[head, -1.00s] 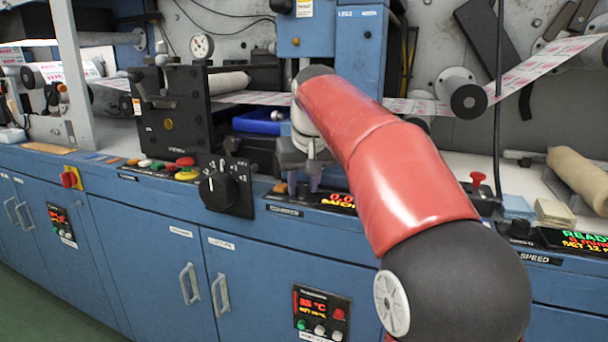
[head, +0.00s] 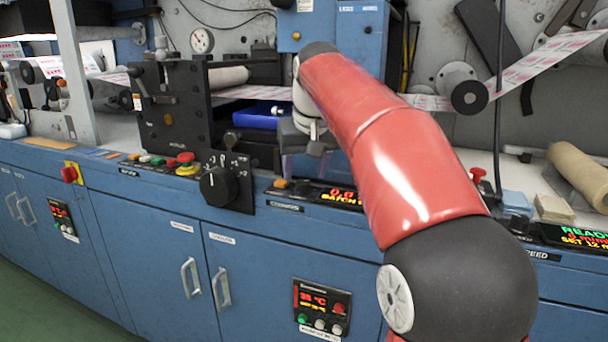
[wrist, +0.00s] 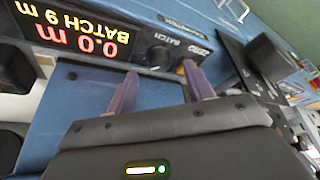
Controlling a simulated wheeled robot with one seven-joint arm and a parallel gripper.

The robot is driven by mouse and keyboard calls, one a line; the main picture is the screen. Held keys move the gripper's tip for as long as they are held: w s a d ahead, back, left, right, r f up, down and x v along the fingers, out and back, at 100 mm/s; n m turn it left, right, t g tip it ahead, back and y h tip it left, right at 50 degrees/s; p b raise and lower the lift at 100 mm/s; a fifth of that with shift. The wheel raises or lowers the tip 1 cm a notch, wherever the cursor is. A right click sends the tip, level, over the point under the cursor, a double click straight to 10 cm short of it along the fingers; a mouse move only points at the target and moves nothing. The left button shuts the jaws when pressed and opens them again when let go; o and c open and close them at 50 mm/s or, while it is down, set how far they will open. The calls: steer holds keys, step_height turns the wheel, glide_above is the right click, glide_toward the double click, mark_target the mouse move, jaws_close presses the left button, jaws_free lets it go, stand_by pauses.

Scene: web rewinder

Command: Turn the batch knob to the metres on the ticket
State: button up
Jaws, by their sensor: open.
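The batch knob (wrist: 160,55) is small, round and black, beside a label reading BATCH. In the wrist view it lies just beyond and between the fingertips of my gripper (wrist: 160,76), which is open with nothing between its purple fingers. I cannot tell whether they touch it. The red and yellow display (wrist: 70,40) beside it appears upside down and reads 0.0 m and BATCH 9 m. In the head view my gripper (head: 304,168) is above the blue console edge, and the display (head: 343,196) is partly behind my arm. I cannot make out a ticket.
An orange button (wrist: 190,64) marked ZERO sits close to one fingertip. A large black selector knob (head: 218,186) stands to the left on the console, near red, green and yellow buttons. A blue tray (head: 262,117) lies behind. Paper pads (head: 553,208) and a brown roll (head: 580,177) are at right.

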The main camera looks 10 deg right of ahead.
steer(key=shift+p+v, duration=0.35)
steer(key=shift+v, duration=2.05)
